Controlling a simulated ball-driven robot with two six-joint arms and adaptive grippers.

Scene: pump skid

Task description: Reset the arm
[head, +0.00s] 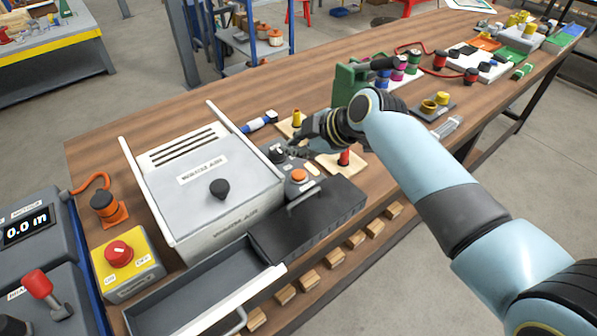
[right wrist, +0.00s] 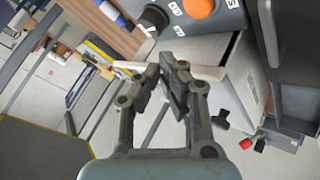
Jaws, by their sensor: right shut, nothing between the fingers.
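My right arm reaches in from the right in the head view. Its gripper (head: 297,151) is above the small control panel at the right side of the grey warm-air box (head: 205,178). The panel has a dark knob (head: 277,155) and an orange button (head: 298,175). In the right wrist view the right gripper's fingers (right wrist: 172,80) are together with nothing between them. The dark knob (right wrist: 153,18) and orange button (right wrist: 198,8) show beyond the fingertips there, and I see no contact. My left gripper is not in view.
An open grey drawer (head: 153,310) juts out at the bench front, beside a black-topped unit (head: 325,215). A yellow box with a red knob (head: 118,252) stands at left. A green device (head: 345,83) is behind my wrist. Bare wooden bench top (head: 130,115) lies behind the warm-air box.

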